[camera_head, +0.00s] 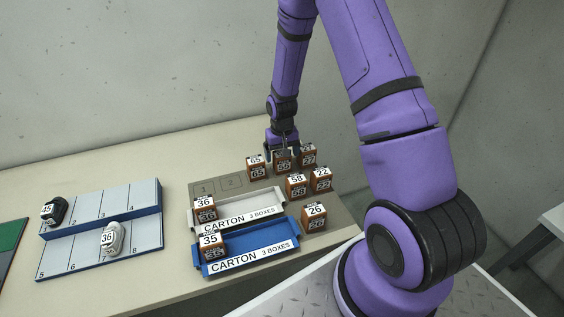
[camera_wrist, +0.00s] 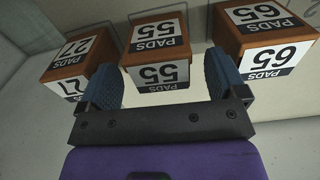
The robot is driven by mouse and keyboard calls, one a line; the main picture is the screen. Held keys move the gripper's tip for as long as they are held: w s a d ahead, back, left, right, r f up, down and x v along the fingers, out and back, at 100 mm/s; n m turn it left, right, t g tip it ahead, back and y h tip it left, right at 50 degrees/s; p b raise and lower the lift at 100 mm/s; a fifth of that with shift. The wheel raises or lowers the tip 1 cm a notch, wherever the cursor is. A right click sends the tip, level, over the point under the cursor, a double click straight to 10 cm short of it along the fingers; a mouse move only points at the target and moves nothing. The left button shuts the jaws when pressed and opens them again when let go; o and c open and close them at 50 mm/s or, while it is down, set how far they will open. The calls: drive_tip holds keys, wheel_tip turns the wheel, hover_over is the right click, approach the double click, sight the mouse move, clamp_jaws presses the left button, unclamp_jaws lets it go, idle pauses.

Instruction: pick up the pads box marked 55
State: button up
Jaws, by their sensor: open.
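The pads box marked 55 (camera_head: 283,165) is a small brown box with white labels, standing in the back row of the grey mat between two other boxes. In the wrist view the box marked 55 (camera_wrist: 157,55) is near the middle, its labels upside down. My gripper (camera_wrist: 161,80) is open, with one blue-padded finger toward each side of that box. Gaps show between the fingers and the box, and nothing is held. In the head view my gripper (camera_head: 281,149) is right at the box from above and behind, and its fingers are partly hidden.
The box marked 65 (camera_wrist: 265,38) and a box marked 27 or 21 (camera_wrist: 76,65) flank it closely. Boxes 58 (camera_head: 296,185), 22 (camera_head: 320,179) and 26 (camera_head: 314,217) stand nearer. White (camera_head: 240,216) and blue (camera_head: 250,257) cartons each hold a box. A shoe rack (camera_head: 135,232) is left.

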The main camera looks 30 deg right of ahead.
sight(282, 161)
drive_tip(key=shift+f, duration=2)
drive_tip(key=shift+c, duration=0.2)
drive_tip(key=c, duration=1)
drive_tip(key=shift+r, duration=0.15)
